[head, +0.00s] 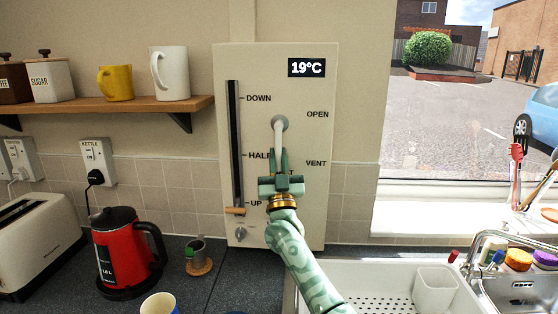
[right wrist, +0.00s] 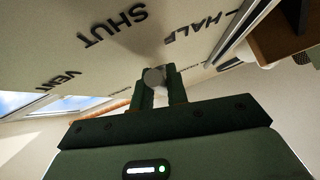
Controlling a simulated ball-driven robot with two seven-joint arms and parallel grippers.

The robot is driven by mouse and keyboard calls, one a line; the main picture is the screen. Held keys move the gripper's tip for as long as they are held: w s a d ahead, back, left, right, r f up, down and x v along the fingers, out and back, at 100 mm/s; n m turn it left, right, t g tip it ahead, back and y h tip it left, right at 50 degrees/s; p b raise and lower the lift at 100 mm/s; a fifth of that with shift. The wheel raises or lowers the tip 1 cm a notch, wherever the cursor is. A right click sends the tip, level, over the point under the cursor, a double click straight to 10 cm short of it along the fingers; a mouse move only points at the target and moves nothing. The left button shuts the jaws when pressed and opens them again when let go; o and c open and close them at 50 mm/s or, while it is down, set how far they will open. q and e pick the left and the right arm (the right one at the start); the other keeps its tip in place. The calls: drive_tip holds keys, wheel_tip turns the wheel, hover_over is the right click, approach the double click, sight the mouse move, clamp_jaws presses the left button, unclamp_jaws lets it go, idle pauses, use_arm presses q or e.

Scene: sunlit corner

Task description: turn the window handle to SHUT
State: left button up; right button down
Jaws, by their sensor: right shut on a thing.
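The window handle (head: 279,134) is a pale grey lever on a round pivot on the cream wall panel (head: 325,200). It hangs almost straight down from its pivot, toward a label mostly hidden behind my gripper; only its last letter shows. My right gripper (head: 278,160) is shut on the lower end of the handle. In the right wrist view the round grey handle end (right wrist: 154,77) sits between the two dark green fingers, with the words SHUT, VENT and HALF on the panel beyond. OPEN and VENT are printed right of the handle. My left gripper is not in view.
Left of the handle, the same panel has a vertical slider (head: 235,210) with its wooden knob near UP, and a small knob (head: 241,233) below. A red kettle (head: 118,250) and toaster (head: 38,235) stand on the counter at left. The sink (head: 385,280) lies at lower right.

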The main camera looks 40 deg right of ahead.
drive_tip(key=shift+f, duration=0.1)
drive_tip(key=c, duration=1.4)
unclamp_jaws()
drive_tip(key=shift+a, duration=0.1)
drive_tip(key=shift+s+a+f, duration=0.15)
drive_tip(key=shift+s+f, duration=0.1)
drive_tip(key=shift+f, duration=0.05)
drive_tip(key=shift+p+v, duration=0.35)
drive_tip(key=shift+v, duration=0.45)
drive_tip(key=shift+s+a+f+p, duration=0.1)
drive_tip(key=shift+s+a+p, duration=0.9)
drive_tip(key=shift+s+p, duration=0.6)
drive_tip(key=shift+s+a+p, duration=1)
drive_tip(key=shift+s+p, duration=0.1)
drive_tip(key=shift+s, duration=0.9)
drive_tip(key=shift+s+a+f+p, duration=0.1)
drive_tip(key=shift+s+a+p, duration=1.1)
drive_tip(key=shift+s, duration=0.6)
drive_tip(key=shift+d, duration=0.15)
